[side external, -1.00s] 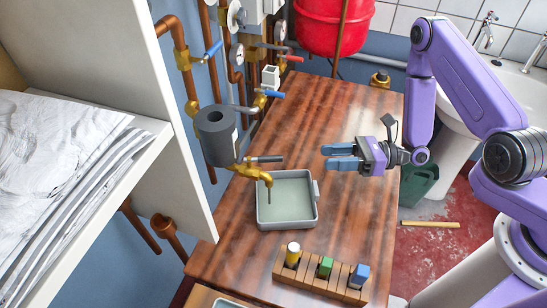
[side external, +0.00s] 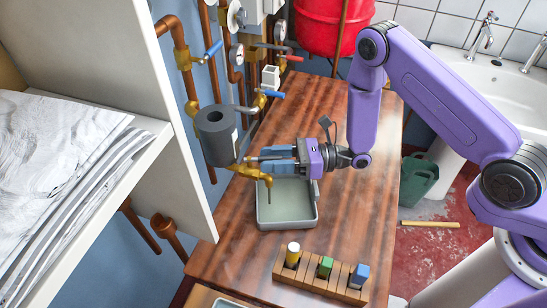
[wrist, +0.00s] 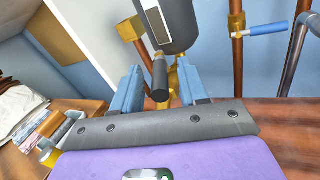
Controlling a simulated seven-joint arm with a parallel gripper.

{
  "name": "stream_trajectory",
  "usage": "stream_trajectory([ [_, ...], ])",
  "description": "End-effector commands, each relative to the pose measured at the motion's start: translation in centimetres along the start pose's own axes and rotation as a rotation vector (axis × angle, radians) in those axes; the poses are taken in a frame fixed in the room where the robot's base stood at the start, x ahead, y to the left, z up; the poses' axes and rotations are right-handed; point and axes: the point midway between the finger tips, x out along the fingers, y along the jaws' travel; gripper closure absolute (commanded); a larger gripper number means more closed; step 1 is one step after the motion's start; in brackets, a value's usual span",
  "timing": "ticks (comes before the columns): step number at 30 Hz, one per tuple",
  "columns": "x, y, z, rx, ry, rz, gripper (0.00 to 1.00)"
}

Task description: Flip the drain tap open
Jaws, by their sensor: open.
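The brass drain tap (side external: 258,173) sticks out below the dark grey cylinder on the pipework, its spout over a grey tray (side external: 288,224). Its dark-gripped lever (side external: 253,158) points right, toward my gripper; the wrist view shows the lever end (wrist: 160,80) pointing at the camera. My gripper (side external: 266,160) is at the tap, above the tray, with its blue fingers open. In the wrist view my gripper (wrist: 159,72) has one finger on each side of the lever, with visible gaps. Brass parts of the tap (wrist: 174,82) show behind the lever, partly hidden.
The dark grey cylinder (side external: 215,135) hangs just above the tap. Other valves with blue handles (side external: 268,93) and a red handle are higher on the pipes. A wooden rack with coloured pieces (side external: 320,275) stands at the front of the wooden bench (side external: 350,200). The bench's right side is clear.

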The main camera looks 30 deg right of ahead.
Motion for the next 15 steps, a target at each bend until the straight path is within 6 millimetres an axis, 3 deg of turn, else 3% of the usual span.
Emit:
stream_trajectory([
  [6,0.04,0.0,0.0,0.0,0.0,0.0,0.57],
  [7,0.03,0.0,0.0,-0.001,0.0,0.0,0.63],
  [10,0.02,-0.01,0.0,-0.001,0.0,0.0,0.96],
  [11,0.01,-0.01,0.0,-0.001,0.0,0.0,1.0],
  [15,0.0,0.01,0.0,-0.001,0.0,0.0,1.0],
])
